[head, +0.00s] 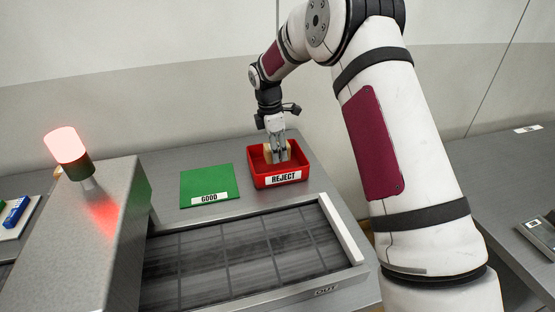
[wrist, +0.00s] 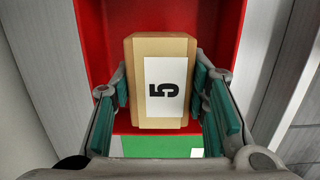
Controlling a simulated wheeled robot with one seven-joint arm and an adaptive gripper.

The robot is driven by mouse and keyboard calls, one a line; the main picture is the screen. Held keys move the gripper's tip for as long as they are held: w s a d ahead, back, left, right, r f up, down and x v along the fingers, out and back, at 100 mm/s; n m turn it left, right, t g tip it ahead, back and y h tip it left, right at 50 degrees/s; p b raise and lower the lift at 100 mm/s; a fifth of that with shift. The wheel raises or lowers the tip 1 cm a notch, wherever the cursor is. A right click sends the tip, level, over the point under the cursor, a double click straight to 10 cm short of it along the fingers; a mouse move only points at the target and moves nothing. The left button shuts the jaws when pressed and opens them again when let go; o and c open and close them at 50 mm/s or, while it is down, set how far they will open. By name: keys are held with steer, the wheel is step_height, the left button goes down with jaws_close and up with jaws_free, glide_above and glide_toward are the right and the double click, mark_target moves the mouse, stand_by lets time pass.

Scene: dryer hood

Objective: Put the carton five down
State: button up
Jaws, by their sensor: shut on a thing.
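The carton five (wrist: 160,50) is a tan box with a white label marked 5, seen in the wrist view between the green-padded fingers. My gripper (wrist: 163,95) is shut on it from both sides. In the head view my gripper (head: 277,150) reaches down into the red bin labelled REJECT (head: 263,178), and the carton (head: 268,155) shows partly between the fingers inside the bin. The bin's red floor and walls surround the carton in the wrist view (wrist: 225,30). I cannot tell whether the carton touches the bin floor.
A green mat labelled GOOD (head: 205,182) lies left of the bin and is empty. A conveyor (head: 240,250) marked OUT runs in front. A grey hood (head: 85,240) with a lit red lamp (head: 65,145) stands at the left.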

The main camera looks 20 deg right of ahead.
steer(key=shift+f+p, duration=0.3)
steer(key=shift+f, duration=1.75)
steer(key=shift+f, duration=0.2)
steer(key=o, duration=1.3)
steer(key=shift+o, duration=0.2)
steer(key=shift+r, duration=0.1)
